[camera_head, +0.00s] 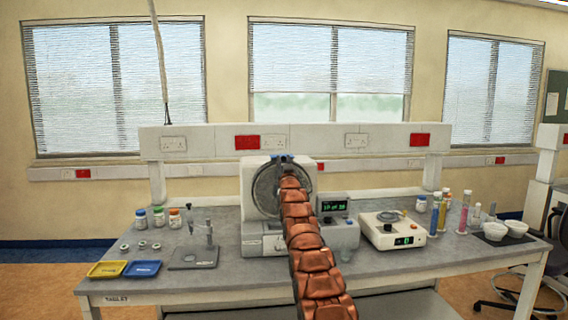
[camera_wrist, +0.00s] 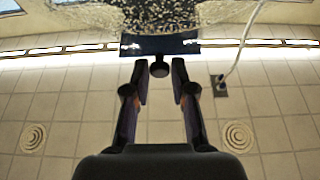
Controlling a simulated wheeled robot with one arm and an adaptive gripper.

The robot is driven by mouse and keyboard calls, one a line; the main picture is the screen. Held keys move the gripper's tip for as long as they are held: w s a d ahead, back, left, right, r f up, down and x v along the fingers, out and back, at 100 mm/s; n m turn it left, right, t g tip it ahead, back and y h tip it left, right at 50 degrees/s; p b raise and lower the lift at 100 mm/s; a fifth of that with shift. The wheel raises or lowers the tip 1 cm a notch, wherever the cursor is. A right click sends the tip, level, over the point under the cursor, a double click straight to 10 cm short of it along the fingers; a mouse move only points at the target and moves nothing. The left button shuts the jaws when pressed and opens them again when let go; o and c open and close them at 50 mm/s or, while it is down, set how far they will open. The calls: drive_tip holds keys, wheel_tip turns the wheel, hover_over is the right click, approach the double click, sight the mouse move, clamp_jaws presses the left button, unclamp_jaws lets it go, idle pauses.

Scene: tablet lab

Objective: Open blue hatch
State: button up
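A white machine (camera_head: 250,170) with a large round grey front stands at the back middle of the bench. In the wrist view a dark blue plate (camera_wrist: 185,44), which looks like the blue hatch, lies below a speckled clear surface. A dark round knob (camera_wrist: 160,69) sticks out from it towards me. My gripper (camera_wrist: 160,78) is open, with a finger on either side of the knob and small gaps visible. In the head view my gripper (camera_head: 282,158) is at the top of the round front. My copper-coloured arm hides part of the machine, and the hatch is mostly hidden there.
A balance (camera_head: 395,230), colored cylinders (camera_head: 464,212) and white bowls (camera_head: 495,230) stand to the right. To the left are small jars (camera_head: 158,217), a stand (camera_head: 195,255), a yellow tray (camera_head: 107,269) and a blue tray (camera_head: 143,268). A small display (camera_head: 333,206) sits beside my arm.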

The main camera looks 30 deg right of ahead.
clamp_jaws()
drive_tip(key=shift+s+f+b, duration=0.1)
drive_tip(key=shift+b, duration=0.35)
drive_tip(key=shift+s+a+f+b, duration=0.1)
drive_tip(key=shift+s+a+b, duration=0.15)
drive_tip(key=shift+b, duration=0.65)
drive_tip(key=s+b, duration=0.1)
drive_tip(key=b, duration=0.3)
drive_tip(key=shift+s+a, duration=0.3)
drive_tip(key=shift+s, duration=0.1)
drive_tip(key=b, duration=0.1)
drive_tip(key=s+b, duration=0.1)
drive_tip(key=s+a+b, duration=0.1)
drive_tip(key=shift+s+r, duration=0.2)
drive_tip(key=shift+r, duration=0.05)
drive_tip(key=o, duration=0.5)
unclamp_jaws()
